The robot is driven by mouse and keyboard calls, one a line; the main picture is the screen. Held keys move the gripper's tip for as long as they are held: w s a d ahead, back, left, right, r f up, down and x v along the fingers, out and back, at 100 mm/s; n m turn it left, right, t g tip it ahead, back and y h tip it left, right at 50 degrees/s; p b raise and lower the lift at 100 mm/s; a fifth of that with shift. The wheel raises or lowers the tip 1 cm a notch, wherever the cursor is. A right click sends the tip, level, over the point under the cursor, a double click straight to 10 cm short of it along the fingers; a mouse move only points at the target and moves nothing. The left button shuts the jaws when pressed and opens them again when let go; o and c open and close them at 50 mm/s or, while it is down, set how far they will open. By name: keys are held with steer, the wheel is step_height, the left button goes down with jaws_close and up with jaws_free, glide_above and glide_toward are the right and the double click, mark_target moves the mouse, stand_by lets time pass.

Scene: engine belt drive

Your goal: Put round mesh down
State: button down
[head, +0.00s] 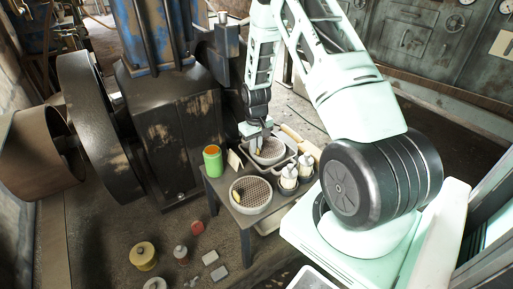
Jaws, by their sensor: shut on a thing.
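A round mesh (271,152) with a pale rim is at my gripper (257,143), over or in a grey tray (287,160) at the back of a small table. My gripper points down and appears shut on the near-left rim of this mesh. The fingertips are small and partly hidden, and I cannot tell whether the mesh touches the tray. A second round mesh-bottomed dish (251,194) sits at the table's front left with a yellow piece (237,196) at its edge.
A green can with an orange top (212,160) stands at the table's left edge. Two white bottles (289,177) (306,165) stand right of the dish. A dark engine block (175,130) is to the left. Several cans and blocks lie on the floor.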

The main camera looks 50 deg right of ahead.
steer(key=shift+f, duration=0.3)
steer(key=shift+f, duration=0.1)
steer(key=c, duration=1.5)
jaws_free()
